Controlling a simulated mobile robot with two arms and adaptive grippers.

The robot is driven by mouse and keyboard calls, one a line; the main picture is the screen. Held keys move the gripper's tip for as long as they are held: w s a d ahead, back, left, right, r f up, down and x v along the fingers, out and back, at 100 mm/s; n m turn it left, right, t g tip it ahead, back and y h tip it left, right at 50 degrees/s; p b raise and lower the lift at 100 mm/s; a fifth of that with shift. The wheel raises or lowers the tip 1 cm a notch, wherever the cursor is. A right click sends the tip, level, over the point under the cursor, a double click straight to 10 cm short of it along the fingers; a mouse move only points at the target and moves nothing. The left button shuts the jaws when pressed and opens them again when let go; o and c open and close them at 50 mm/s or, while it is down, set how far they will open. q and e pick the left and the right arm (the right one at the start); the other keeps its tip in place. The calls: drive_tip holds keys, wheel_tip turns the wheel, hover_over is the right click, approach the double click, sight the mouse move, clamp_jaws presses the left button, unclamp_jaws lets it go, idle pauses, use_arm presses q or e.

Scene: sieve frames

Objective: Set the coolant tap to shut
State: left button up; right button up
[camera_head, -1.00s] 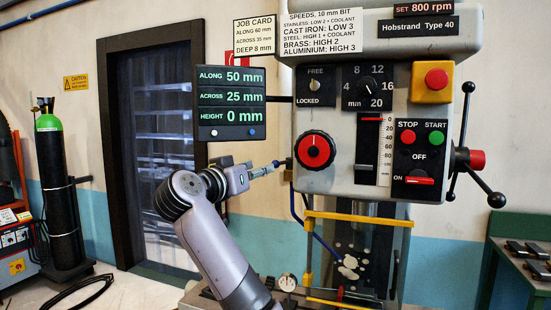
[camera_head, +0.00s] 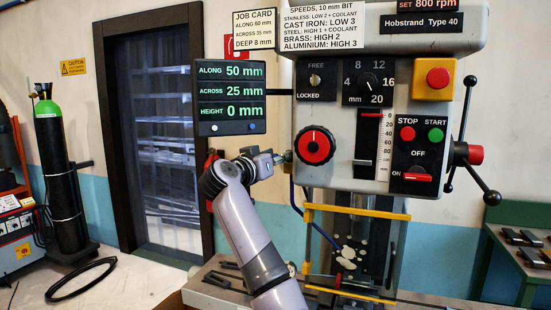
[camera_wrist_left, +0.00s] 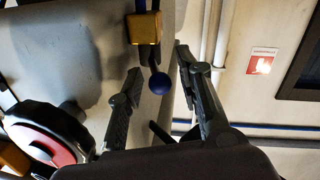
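The coolant tap shows in the left wrist view as a brass block (camera_wrist_left: 144,28) on the side of the drill head, with a short dark lever ending in a blue ball (camera_wrist_left: 159,84). My left gripper (camera_wrist_left: 153,78) is open, one finger on each side of the ball; neither finger clearly touches it. In the head view my left gripper (camera_head: 275,161) is at the left side of the drill head, just below and left of the red-centred dial (camera_head: 314,147). There the tap is small and mostly hidden by the gripper. My right gripper is not in view.
The readout panel (camera_head: 231,98) hangs just above my left arm. A blue hose (camera_head: 320,230) runs down beside the yellow-edged guard (camera_head: 355,212). The red-centred dial also shows close to the fingers in the wrist view (camera_wrist_left: 48,143). A handwheel (camera_head: 469,154) is at the right.

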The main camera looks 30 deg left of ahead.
use_arm(q)
clamp_jaws()
idle(0.6)
